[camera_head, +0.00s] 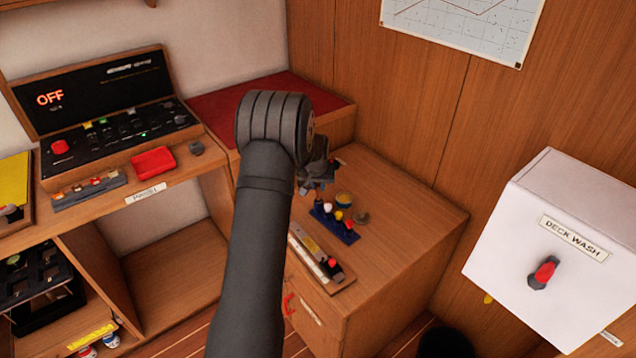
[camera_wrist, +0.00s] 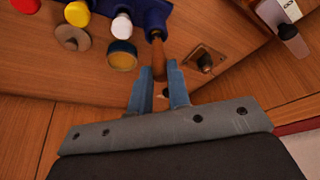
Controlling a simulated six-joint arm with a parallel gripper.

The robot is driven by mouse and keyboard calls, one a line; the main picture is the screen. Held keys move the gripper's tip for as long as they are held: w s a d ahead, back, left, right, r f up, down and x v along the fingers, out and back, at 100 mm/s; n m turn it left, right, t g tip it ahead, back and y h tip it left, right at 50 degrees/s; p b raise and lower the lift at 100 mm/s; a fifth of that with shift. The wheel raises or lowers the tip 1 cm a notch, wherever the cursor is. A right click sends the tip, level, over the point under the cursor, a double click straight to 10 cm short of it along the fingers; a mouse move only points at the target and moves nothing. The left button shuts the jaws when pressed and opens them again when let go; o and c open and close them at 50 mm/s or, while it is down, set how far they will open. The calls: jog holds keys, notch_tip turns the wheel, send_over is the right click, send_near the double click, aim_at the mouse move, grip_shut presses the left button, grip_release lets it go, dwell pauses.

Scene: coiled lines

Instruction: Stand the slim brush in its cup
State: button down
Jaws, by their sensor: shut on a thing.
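The slim brush shows in the wrist view as a brown wooden handle (camera_wrist: 158,60) between my gripper's blue-grey fingers (camera_wrist: 157,84). Its far end meets or overlaps the edge of a dark blue rack (camera_wrist: 152,14); I cannot tell whether it is seated there. In the head view my gripper (camera_head: 318,182) is over the wooden cabinet top, just behind the rack (camera_head: 340,234), and is shut on the brush. A small round cup-like container with a tan inside (camera_wrist: 122,56) stands beside the rack, apart from the brush; it also shows in the head view (camera_head: 343,199).
White (camera_wrist: 121,26), yellow (camera_wrist: 78,14) and red knobbed things stand in the rack. A grey disc (camera_wrist: 72,38) lies near the cup. A long tray (camera_head: 315,258) lies along the cabinet's front edge. The cabinet top's right side (camera_head: 415,215) is clear. A white deck wash box (camera_head: 560,260) is at right.

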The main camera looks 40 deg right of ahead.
jog(key=shift+f, duration=1.25)
jog(key=c, duration=1.3)
grip_release()
notch_tip(320, 180, up, 6)
jog(key=v, duration=1.7)
jog(key=shift+r, duration=0.25)
jog(key=shift+f, duration=0.1)
